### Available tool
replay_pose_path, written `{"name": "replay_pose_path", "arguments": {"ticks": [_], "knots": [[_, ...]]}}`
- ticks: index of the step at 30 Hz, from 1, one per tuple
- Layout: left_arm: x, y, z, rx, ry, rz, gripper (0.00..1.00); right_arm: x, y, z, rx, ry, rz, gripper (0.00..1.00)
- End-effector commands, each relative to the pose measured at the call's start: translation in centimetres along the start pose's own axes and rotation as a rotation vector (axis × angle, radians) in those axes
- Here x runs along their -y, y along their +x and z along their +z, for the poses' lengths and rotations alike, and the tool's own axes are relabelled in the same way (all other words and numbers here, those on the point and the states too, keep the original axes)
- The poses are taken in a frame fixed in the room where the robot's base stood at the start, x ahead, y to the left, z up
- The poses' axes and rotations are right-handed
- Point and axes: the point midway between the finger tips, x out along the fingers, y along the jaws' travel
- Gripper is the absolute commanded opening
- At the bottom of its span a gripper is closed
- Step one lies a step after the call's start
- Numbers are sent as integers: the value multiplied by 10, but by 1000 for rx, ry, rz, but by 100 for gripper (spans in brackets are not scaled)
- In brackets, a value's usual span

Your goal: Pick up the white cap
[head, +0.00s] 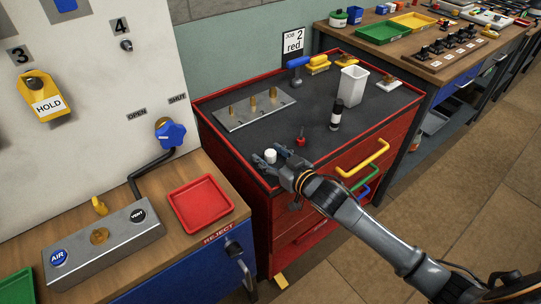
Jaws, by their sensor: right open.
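The white cap (271,156) is a small white cylinder on the dark top of the red tool cabinet, near its front left corner. My right gripper (266,163) reaches in from the lower right, low over the cabinet top. It is open, with its fingertips close to the cap. I cannot tell whether a finger touches the cap. My left gripper is not in view.
On the cabinet top (235,145) stand a small red piece (300,137), a black-and-white cylinder (336,116), a white cup (352,86) and a metal plate with brass pegs (254,109). A red tray (200,204) lies on the wooden bench at left.

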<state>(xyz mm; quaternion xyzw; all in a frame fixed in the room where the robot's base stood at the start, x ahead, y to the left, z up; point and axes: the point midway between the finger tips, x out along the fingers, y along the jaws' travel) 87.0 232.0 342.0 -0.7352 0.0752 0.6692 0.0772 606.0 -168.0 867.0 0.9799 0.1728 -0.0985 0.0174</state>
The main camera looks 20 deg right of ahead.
Motion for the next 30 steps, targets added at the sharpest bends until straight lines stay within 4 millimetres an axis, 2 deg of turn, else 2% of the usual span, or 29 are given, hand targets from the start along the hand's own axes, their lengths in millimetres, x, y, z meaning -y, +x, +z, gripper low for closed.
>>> {"name": "replay_pose_path", "arguments": {"ticks": [1, 6, 8, 20, 27, 30], "knots": [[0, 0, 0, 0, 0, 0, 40, 0, 0, 0, 0, 0, 0, 57], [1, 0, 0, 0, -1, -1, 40, 0, 0, 0, 0, 0, 0, 22], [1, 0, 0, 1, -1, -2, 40, 0, 0, 0, 0, 0, 1, 13], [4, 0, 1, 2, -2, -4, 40, 0, -1, -3, -1, -1, 1, 13], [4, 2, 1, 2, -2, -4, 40, -1, -6, -30, -5, -1, 1, 13], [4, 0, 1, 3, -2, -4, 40, 13, -17, -47, -5, 3, -3, 13]]}}
